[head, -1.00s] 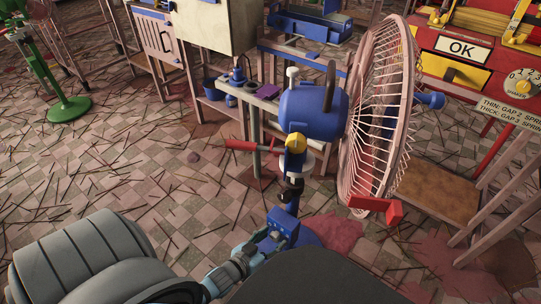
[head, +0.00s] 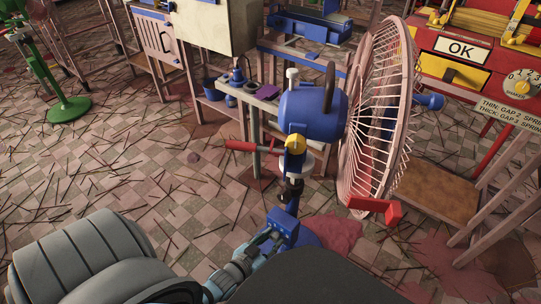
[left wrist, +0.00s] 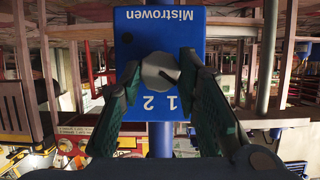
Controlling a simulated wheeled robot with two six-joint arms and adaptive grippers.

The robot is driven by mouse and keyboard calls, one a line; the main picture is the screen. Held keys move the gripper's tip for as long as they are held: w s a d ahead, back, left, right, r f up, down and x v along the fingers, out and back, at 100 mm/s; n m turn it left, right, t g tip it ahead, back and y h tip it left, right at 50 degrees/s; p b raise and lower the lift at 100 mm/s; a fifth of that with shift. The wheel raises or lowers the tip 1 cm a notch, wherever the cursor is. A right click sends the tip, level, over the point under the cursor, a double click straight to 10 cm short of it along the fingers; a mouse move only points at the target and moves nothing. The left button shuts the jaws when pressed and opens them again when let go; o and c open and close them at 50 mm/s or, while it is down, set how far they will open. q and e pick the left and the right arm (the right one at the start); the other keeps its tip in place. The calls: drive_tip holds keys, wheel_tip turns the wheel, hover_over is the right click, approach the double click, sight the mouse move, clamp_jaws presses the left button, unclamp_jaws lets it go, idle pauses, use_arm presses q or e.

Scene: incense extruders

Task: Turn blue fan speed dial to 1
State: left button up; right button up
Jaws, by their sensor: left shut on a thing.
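The blue fan (head: 312,112) stands on its post, its pale cage facing right in the head view. Its blue control box (head: 284,228) is low on the post. In the left wrist view the box (left wrist: 160,28) appears upside down, with "Mistrowen" and the numbers 1 and 2. A grey round dial (left wrist: 158,70) sits on its face; a dark mark on it points to the lower right in that picture, on the side of the 1. My left gripper (left wrist: 160,77) is shut on the dial, a finger on each side. It also shows in the head view (head: 270,238). My right gripper is not in view.
A red machine (head: 455,50) with an "OK" sign and a numbered dial stands at the right. A table with small items (head: 250,90) is behind the fan. A green stand (head: 68,108) is far left. Thin sticks litter the tiled floor.

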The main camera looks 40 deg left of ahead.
use_arm(q)
drive_tip(key=shift+r+y, duration=0.1)
drive_tip(key=shift+y, duration=0.2)
drive_tip(key=shift+d+m+y+p, duration=0.15)
drive_tip(key=shift+m+y+p, duration=0.55)
drive_tip(key=shift+m+p, duration=0.5)
drive_tip(key=shift+m, duration=0.5)
drive_tip(key=shift+d+m+y, duration=0.1)
drive_tip(key=shift+m+y, duration=0.4)
drive_tip(key=shift+y, duration=0.1)
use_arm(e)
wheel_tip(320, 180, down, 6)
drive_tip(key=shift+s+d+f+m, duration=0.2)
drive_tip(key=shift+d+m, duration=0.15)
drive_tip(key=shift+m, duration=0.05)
use_arm(q)
drive_tip(key=o, duration=1.2)
drive_tip(key=shift+c, duration=0.2)
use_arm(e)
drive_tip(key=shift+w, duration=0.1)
